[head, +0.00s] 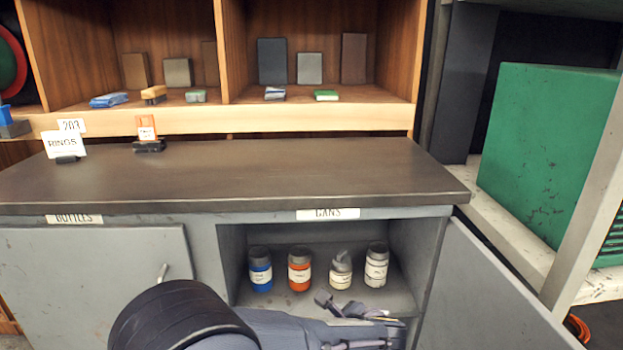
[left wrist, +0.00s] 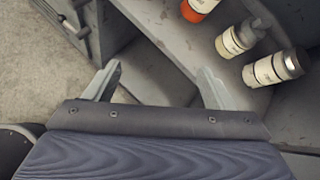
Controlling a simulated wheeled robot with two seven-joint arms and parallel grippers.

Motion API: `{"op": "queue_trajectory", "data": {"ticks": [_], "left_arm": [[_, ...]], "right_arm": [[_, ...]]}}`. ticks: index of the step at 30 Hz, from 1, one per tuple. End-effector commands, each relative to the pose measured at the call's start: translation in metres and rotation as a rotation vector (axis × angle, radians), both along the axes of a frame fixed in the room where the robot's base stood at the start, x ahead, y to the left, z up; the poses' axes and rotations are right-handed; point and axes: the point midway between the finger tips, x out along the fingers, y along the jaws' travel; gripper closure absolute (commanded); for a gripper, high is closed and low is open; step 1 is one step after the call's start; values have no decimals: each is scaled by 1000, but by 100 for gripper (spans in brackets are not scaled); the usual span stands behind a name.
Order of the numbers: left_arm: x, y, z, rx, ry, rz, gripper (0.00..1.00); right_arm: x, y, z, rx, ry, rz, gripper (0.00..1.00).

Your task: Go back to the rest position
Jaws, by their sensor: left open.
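My left gripper (head: 350,305) is at the bottom of the head view, in front of the open lower cabinet (head: 232,262). In the left wrist view the left gripper (left wrist: 156,80) has its two fingers spread apart, with nothing between them. Inside the cabinet stand a blue can (head: 260,270), an orange can (head: 299,270), a grey-white container with a nozzle (head: 341,270) and a white-labelled can (head: 376,266). The gripper is apart from them, in front of and below them in the head view. My right gripper is in neither view.
The right cabinet door (head: 480,290) stands open. The left door (head: 90,265) is shut. The dark countertop (head: 260,170) is mostly clear, with a RINGS sign (head: 66,144) and an orange-white card (head: 147,130) at its left. A green box (head: 545,150) sits on a shelf at right.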

Motion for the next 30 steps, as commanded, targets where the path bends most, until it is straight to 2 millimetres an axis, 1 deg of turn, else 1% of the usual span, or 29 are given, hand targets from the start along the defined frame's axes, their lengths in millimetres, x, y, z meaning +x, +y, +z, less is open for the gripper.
{"op": "queue_trajectory", "data": {"ticks": [1, 2, 5, 6, 8, 9, 11, 12, 14, 15, 17, 18, 21, 24, 30], "left_arm": [[-2, 21, 5, -62, 16, 68, 23], [-4, 32, 7, -99, 27, 108, 23], [-15, 75, 14, -250, 63, 274, 23], [-23, 95, 17, -324, 79, 357, 23], [-38, 126, 21, -449, 101, 496, 23], [-51, 147, 24, -540, 114, 599, 23], [-73, 174, 27, -676, 128, 755, 23], [-89, 189, 30, -767, 133, 857, 23], [-113, 209, 32, -900, 138, 1008, 23], [-130, 219, 34, -989, 137, 1108, 23], [-153, 231, 36, -1119, 132, 1252, 23], [-168, 237, 37, -1200, 126, 1341, 23], [-198, 243, 39, -1374, 109, 1529, 23], [-220, 244, 41, -1512, 89, 1669, 23], [-249, 241, 41, -1736, 47, 1880, 23]], "right_arm": [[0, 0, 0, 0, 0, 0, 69], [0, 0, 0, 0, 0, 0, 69], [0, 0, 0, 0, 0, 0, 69], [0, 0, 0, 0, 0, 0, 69], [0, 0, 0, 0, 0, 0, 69], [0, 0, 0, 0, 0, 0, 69], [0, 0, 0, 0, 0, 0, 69], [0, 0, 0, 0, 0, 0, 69], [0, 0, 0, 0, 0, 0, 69], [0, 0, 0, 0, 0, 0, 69], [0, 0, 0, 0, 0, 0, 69], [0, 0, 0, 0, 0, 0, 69], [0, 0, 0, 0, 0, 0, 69], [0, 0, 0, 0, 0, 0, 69], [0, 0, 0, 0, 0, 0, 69]]}}
